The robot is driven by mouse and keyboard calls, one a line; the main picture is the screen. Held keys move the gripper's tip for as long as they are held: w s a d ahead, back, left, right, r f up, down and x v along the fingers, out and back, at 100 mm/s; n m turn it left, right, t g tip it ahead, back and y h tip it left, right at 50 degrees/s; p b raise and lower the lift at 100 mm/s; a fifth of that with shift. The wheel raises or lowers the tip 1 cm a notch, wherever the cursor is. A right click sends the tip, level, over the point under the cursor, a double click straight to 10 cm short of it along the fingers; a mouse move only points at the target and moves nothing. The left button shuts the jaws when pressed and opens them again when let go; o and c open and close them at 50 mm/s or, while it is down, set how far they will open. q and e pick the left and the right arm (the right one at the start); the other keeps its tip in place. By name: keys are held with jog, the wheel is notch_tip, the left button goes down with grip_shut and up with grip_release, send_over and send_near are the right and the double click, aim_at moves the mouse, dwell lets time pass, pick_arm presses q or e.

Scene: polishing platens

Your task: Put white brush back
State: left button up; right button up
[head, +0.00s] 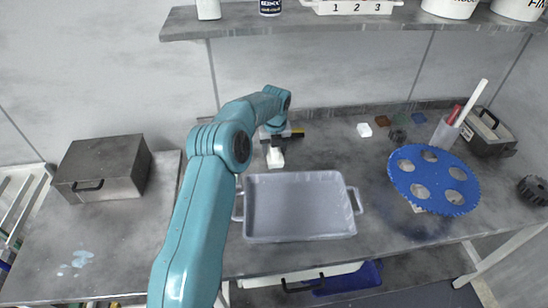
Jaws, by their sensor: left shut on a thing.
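My left gripper (276,142) is at the back of the bench, behind the grey tray, with its dark fingers pointing down. It is shut on a small white thing (276,159), which looks like the white brush; its shape is partly hidden by the gripper and arm. I cannot tell whether its lower end touches the bench. A pale cup (443,137) at the right holds a long white stick (472,99) and a red-handled tool (454,114). My right gripper is not in view.
A grey tray (350,212) stands empty at the bench front. A blue disc with holes (432,190) lies to its right. A grey metal box (100,168) is at left, a toolbox (487,133) at right. A shelf (240,23) overhangs behind.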

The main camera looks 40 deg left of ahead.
pick_arm(q)
jog(key=shift+f, duration=1.95)
jog(key=shift+f, duration=0.15)
jog(key=o, duration=0.9)
jog(key=shift+o, duration=0.2)
jog(key=r, duration=0.7)
jog(key=d+r, duration=0.1)
jog(key=r, duration=0.3)
jog(key=shift+s+r, duration=0.2)
jog(key=shift+s, duration=0.2)
jog(key=shift+s+d+r, duration=0.1)
jog(key=shift+r, duration=0.35)
jog(key=shift+f, duration=0.1)
